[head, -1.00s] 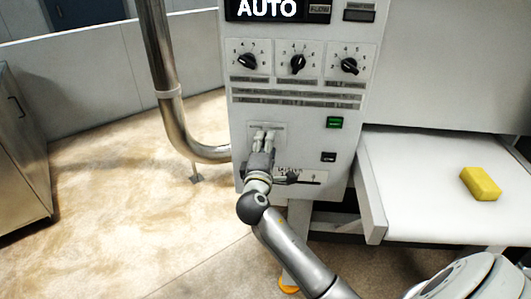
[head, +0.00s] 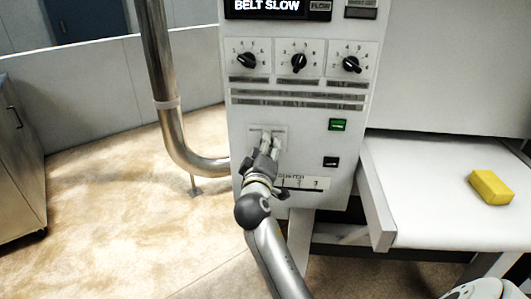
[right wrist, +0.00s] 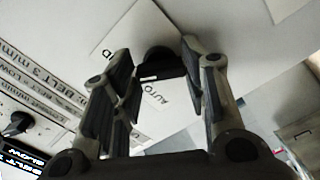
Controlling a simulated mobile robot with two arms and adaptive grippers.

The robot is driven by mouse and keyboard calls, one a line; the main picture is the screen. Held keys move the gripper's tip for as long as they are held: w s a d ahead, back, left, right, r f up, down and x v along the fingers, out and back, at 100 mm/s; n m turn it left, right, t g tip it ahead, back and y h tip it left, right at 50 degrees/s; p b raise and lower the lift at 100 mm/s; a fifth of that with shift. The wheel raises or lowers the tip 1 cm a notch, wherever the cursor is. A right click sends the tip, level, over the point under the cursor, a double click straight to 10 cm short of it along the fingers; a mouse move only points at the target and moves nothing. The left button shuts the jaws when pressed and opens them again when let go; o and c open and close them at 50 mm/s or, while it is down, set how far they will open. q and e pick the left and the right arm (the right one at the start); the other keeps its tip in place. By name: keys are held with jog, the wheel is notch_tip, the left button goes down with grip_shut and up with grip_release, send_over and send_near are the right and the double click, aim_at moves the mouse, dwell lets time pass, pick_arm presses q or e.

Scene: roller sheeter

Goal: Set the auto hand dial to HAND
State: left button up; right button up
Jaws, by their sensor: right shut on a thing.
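The auto hand dial (right wrist: 158,62) is a black knob on a white plate, seen in the right wrist view between my right gripper's fingers. The plate's printed AUTO label (right wrist: 150,97) shows beside the knob; only the end of another label, a D, is readable. My right gripper (head: 266,142) is at the lower left of the machine's control panel (head: 290,112), shut on the dial. In the head view the fingers hide the knob. I cannot tell exactly where the knob points. The panel's display (head: 267,6) reads BELT SLOW. My left gripper is not in view.
Three black dials, with the middle one (head: 298,62), sit above the gripper. A green button (head: 338,125) and a black switch (head: 331,162) are to its right. A steel pipe (head: 165,90) stands left. A yellow block (head: 490,187) lies on the white belt (head: 420,190).

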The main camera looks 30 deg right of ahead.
jog(key=shift+f, duration=0.15)
jog(key=o, duration=1)
jog(key=v, duration=0.7)
jog(key=shift+s+a, duration=0.15)
jog(key=shift+s, duration=0.1)
